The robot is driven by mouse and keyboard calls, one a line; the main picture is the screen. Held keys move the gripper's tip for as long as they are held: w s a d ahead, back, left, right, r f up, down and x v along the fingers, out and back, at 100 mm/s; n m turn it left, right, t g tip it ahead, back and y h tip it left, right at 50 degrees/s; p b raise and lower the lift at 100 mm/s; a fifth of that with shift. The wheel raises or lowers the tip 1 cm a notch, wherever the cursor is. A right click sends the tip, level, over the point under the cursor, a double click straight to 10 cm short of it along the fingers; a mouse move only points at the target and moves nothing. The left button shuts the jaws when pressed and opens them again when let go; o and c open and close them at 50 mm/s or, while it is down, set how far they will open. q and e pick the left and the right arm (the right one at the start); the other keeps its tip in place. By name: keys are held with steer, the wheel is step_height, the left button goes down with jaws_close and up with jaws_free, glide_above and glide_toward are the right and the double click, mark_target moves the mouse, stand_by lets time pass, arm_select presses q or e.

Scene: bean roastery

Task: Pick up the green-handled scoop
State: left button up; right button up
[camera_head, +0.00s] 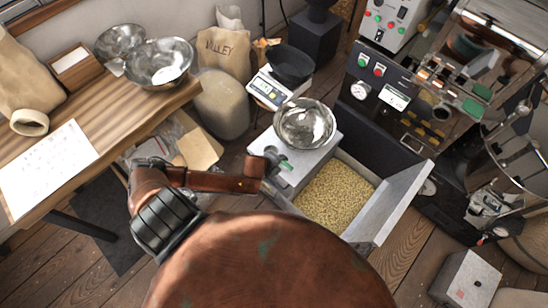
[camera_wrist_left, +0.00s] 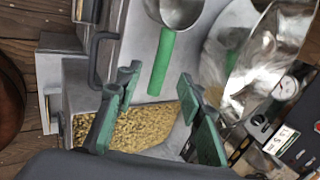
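The scoop has a green handle (camera_wrist_left: 162,62) and a round metal bowl (camera_wrist_left: 175,10), cut off by the top edge of the left wrist view. It lies on a pale grey platform beside a shiny steel bowl (camera_wrist_left: 262,60). My left gripper (camera_wrist_left: 158,82) is open, its two fingers pointing toward the handle with a gap between them. The handle end lies just beyond the fingertips; contact cannot be told. In the head view my left gripper (camera_head: 272,158) is at the platform's left edge, left of and below the steel bowl (camera_head: 305,124), largely hiding the scoop. My right gripper is not in view.
A metal bin of pale beans (camera_head: 338,196) adjoins the platform (camera_head: 325,148). A scale (camera_head: 268,90) with a black pan stands behind. A wooden table (camera_head: 100,112) with steel bowls is at left. Roasting machinery (camera_head: 430,90) fills the right.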

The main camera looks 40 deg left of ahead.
mark_target(284, 164)
arm_select(q)
steer(key=b+x, duration=0.2)
steer(key=x, duration=0.4)
steer(key=shift+f, duration=0.1)
steer(key=shift+w, duration=0.1)
jaws_close()
